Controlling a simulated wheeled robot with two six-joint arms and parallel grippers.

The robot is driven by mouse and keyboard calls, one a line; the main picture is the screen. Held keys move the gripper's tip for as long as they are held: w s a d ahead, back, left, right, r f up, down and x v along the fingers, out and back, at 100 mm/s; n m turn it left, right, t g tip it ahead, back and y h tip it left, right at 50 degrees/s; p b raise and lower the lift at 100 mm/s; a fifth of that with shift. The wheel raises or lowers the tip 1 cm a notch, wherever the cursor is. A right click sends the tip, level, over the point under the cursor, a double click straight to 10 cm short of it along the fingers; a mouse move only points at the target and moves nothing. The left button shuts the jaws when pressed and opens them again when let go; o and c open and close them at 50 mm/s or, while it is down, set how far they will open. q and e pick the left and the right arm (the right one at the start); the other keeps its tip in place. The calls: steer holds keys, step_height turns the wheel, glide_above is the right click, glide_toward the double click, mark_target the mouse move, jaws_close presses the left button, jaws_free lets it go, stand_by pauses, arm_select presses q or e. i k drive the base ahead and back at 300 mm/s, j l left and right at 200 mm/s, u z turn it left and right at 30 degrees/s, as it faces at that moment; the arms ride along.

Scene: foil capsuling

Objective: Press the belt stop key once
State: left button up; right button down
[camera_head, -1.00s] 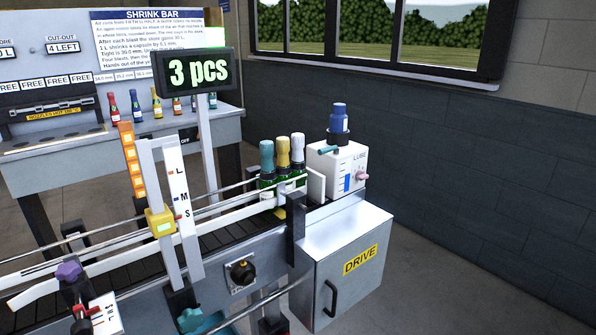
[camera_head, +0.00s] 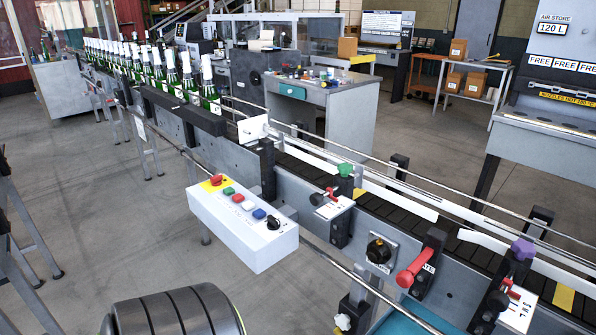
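A white control box (camera_head: 243,228) hangs at the front of the conveyor, left of centre. On its top are a red mushroom button (camera_head: 215,180) on a yellow patch, a green key (camera_head: 228,190), a flat red key (camera_head: 237,197), a pale key (camera_head: 247,205), a blue key (camera_head: 259,214) and a black knob (camera_head: 273,222). The lettering beside the keys is too small to read, so I cannot tell by label which is belt stop. Neither of my grippers is in view, and nothing touches the box.
The conveyor belt (camera_head: 385,210) runs from back left to front right. Several green bottles (camera_head: 187,75) stand in a row at its far part. A red-handled lever (camera_head: 415,270) and clamps stick out along the front rail. Floor (camera_head: 120,235) left of the box is clear.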

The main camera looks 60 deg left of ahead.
mark_target(237, 199)
steer(key=u, duration=2.25)
